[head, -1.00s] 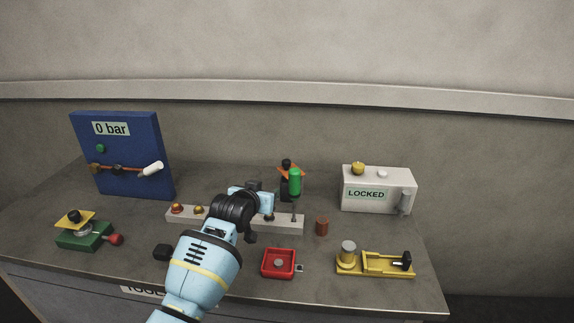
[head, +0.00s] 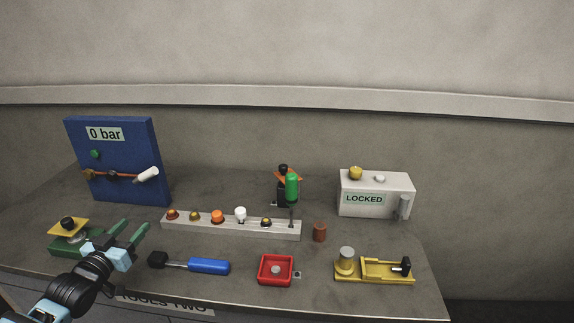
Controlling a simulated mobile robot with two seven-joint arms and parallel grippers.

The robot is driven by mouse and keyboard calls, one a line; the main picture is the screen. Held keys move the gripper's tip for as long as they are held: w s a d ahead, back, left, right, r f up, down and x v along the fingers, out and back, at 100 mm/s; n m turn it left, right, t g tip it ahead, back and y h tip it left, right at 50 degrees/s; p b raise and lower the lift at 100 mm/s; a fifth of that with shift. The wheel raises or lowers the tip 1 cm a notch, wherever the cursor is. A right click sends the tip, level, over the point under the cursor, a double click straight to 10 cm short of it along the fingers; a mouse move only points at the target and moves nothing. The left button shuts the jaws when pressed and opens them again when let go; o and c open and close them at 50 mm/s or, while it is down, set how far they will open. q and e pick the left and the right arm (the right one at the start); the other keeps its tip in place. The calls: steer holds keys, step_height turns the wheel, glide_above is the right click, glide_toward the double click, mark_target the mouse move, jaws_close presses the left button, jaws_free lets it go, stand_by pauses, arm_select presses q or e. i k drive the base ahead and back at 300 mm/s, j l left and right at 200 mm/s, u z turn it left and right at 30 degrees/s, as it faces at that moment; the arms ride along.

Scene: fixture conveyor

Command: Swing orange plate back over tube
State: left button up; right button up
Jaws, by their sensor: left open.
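An orange plate (head: 292,178) with a black knob (head: 284,169) sits on a dark stand at the back middle. A green upright cylinder (head: 292,188) stands in front of it and hides part of it. I cannot tell which part there is the tube. At the left, a yellow plate (head: 79,229) with a black knob sits above a grey round part on a green base (head: 64,246). My left gripper (head: 136,226) is open and empty, just right of the green base, well away from the orange plate. My right gripper is not in view.
A light bar (head: 258,229) with several knobs crosses the middle. In front lie a blue-handled tool (head: 208,266), a red tray (head: 262,280) and a yellow fixture (head: 385,278). A brown cylinder (head: 320,232), a white LOCKED box (head: 388,186) and a blue gauge panel (head: 130,140) stand behind.

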mark_target(283, 170)
steer(key=i+j+z, duration=0.2)
steer(key=z, duration=0.2)
steer(key=i+j+z, duration=0.2)
steer(key=j+z, duration=0.2)
steer(key=i+j+z, duration=0.1)
steer(key=j+z, duration=0.3)
steer(key=l, duration=0.35)
